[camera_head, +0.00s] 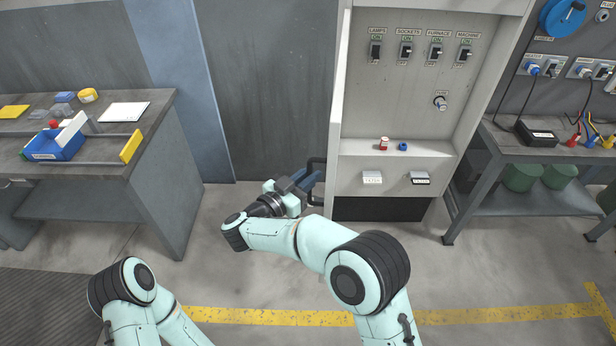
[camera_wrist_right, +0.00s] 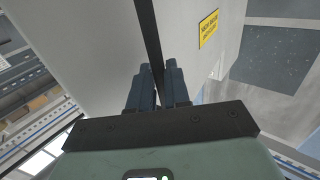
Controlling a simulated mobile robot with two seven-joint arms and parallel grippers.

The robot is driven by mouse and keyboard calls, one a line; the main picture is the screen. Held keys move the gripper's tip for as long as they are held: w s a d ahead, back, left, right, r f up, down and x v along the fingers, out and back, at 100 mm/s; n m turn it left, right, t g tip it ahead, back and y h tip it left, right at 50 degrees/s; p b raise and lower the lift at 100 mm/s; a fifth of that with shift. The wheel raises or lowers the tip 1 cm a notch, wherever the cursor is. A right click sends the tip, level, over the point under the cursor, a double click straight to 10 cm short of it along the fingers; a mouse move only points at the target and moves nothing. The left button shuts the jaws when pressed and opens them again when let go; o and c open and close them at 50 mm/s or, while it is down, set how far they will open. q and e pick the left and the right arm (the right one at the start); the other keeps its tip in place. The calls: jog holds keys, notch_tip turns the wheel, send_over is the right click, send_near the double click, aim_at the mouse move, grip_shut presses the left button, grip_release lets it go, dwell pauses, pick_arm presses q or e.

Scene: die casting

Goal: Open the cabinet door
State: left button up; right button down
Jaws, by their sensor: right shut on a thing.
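The cabinet (camera_head: 395,95) is light grey and stands right of centre in the head view. Its inside shows several labelled switches and a knob. Its door (camera_head: 340,100) stands swung out at the left side, seen nearly edge-on. The black door handle (camera_head: 316,162) sticks out to the left of the door. My right gripper (camera_head: 308,183) is at this handle, shut on it. In the right wrist view the fingers (camera_wrist_right: 160,85) close around the dark handle bar (camera_wrist_right: 148,35), in front of the pale door. My left gripper is out of view; only part of that arm shows.
A grey workbench (camera_head: 160,120) with a blue bin (camera_head: 58,143) is on the left. A table (camera_head: 545,152) with cables and a black box stands right of the cabinet. A red and a blue small item rest on the cabinet ledge. The floor in front is clear.

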jog(key=shift+w+d+r, duration=0.15)
jog(key=shift+d+r, duration=0.1)
jog(key=shift+r, duration=0.05)
jog(key=c, duration=1.3)
grip_release()
jog(key=shift+o, duration=0.2)
jog(key=shift+w+f, duration=0.2)
jog(key=shift+w, duration=0.05)
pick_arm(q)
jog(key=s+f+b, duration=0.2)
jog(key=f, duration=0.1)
pick_arm(e)
jog(key=v, duration=1.3)
jog(key=shift+s+a, duration=0.1)
jog(key=shift+a, duration=0.05)
